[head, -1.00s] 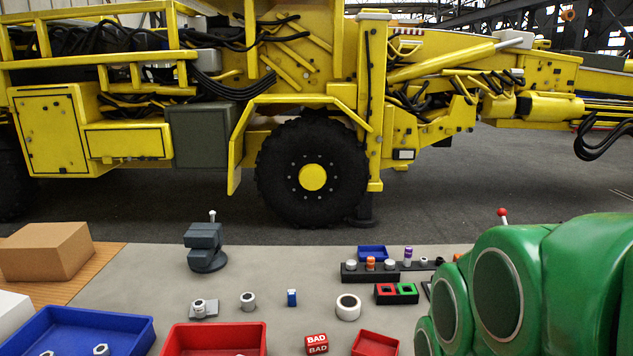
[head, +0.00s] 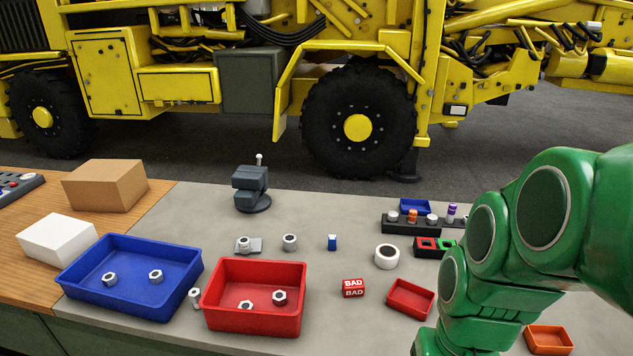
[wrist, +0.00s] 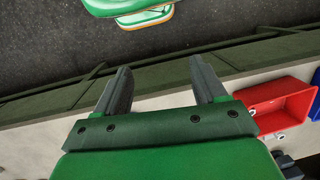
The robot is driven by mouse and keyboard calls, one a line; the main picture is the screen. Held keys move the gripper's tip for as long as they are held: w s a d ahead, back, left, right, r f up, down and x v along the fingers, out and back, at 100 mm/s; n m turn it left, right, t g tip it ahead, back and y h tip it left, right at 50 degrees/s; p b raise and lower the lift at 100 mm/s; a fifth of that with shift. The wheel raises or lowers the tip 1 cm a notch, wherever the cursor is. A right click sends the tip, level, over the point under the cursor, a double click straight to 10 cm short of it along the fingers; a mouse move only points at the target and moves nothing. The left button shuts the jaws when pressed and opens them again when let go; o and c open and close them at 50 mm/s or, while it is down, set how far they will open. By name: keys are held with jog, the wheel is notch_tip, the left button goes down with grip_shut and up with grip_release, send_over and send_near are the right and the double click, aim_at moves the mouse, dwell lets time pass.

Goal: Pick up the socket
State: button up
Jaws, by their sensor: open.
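A small grey metal hollow cylinder (head: 290,242), which looks like the socket, stands upright on the grey bench top in the head view. It is right of a nut-like part (head: 243,243) on a small plate and left of a small blue item (head: 332,242). My gripper (wrist: 162,85) is open and empty in the wrist view, with its two dark fingers apart near the bench's front edge and the floor. The gripper is not visible in the head view, where my green arm fills the right side. It is away from the cylinder.
A blue bin (head: 133,250) and a red bin (head: 252,262) hold metal nuts at the front left. A grey vise (head: 251,188), a white ring (head: 387,257), a BAD block (head: 353,288), a small red tray (head: 410,298) and a dark rack (head: 425,226) stand around.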

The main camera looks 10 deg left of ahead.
jog(key=w+a+m+y, duration=0.4)
jog(key=w+a+y, duration=0.2)
jog(key=w+a, duration=1.2)
jog(key=m+t+y, duration=0.2)
jog(key=m+y, duration=0.4)
jog(key=m, duration=0.4)
send_over(249, 244)
jog(key=s+d, duration=0.8)
jog(key=s, duration=0.3)
notch_tip(249, 244, down, 8)
jog(key=w+a+f+m+t, duration=0.1)
jog(key=w+f+m, duration=0.1)
jog(key=w+f, duration=0.1)
jog(key=w+a+f+m+t, duration=0.1)
jog(key=w+f+m, duration=0.1)
jog(key=f, duration=0.3)
jog(key=w+a+f+m+t, duration=0.1)
jog(key=w+f+m, duration=0.1)
jog(key=w+f, duration=0.2)
jog(key=shift+w, duration=0.55)
jog(key=shift+x, duration=1.45)
jog(key=x, duration=0.3)
jog(key=shift+s+a+f, duration=0.1)
jog(key=shift+f, duration=0.35)
jog(key=shift+w+a+f, duration=0.15)
jog(key=shift+w+a, duration=0.05)
jog(key=shift+a, duration=0.45)
jog(key=shift+c, duration=0.2)
